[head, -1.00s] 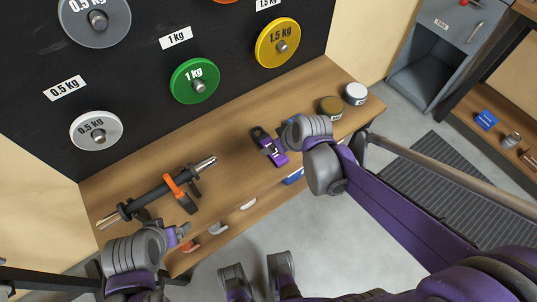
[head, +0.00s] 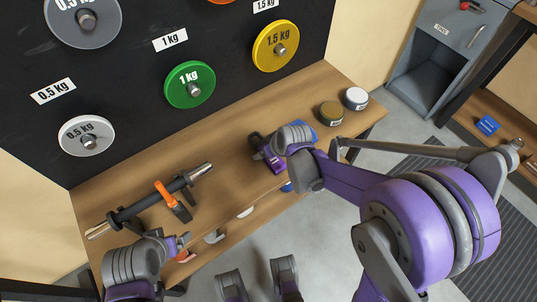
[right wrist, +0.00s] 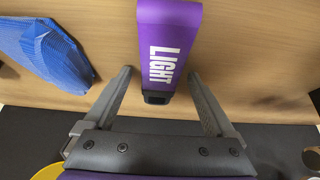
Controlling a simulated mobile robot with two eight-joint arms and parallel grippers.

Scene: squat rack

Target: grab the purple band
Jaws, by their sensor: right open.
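The purple band (right wrist: 168,45), with white "LIGHT" lettering and a dark end, lies on the wooden bench top. In the head view its purple part (head: 275,164) shows beside my right wrist, partly covered by it. My right gripper (right wrist: 160,72) is open, one finger on each side of the band's dark end in the right wrist view. I cannot tell whether the fingers touch the band. My left gripper (head: 180,241) is low at the left near the bench front; its jaws are too small to read.
A blue mesh item (right wrist: 45,50) lies beside the band. A bar with an orange clip (head: 165,193) lies on the bench's left. Brown (head: 331,113) and white (head: 356,98) tubs stand at the right end. Weight plates (head: 190,85) hang on the dark board behind.

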